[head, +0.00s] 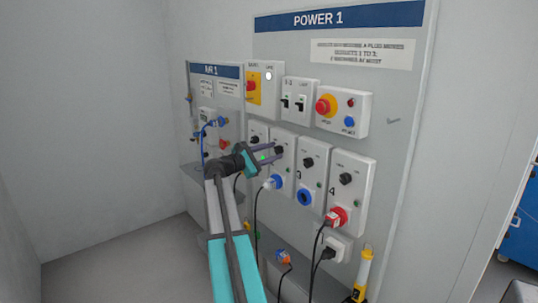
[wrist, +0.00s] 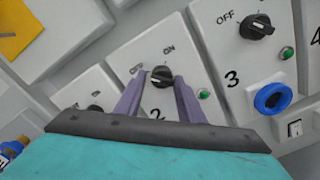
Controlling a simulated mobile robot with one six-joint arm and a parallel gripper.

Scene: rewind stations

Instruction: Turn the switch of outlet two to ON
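The outlet two panel (wrist: 130,48) is white, with a black rotary switch (wrist: 161,77), OFF and ON labels and a green lamp (wrist: 204,95). The label 2 shows partly behind my gripper. My gripper (wrist: 161,75) is open, with its two purple fingers either side of the switch. I cannot tell whether they touch it or exactly where its pointer stands. In the head view the fingers of my gripper (head: 274,151) reach to the outlet two switch (head: 279,150), partly covering it. A white plug (head: 268,184) sits at the blue socket (head: 277,182) below.
Outlet three's switch (wrist: 257,27) and blue socket (wrist: 272,98) are close on the right. Outlet four has a red plug (head: 336,217). A red and yellow emergency button (head: 325,106) and breakers (head: 294,103) are above. Cables hang below the outlets.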

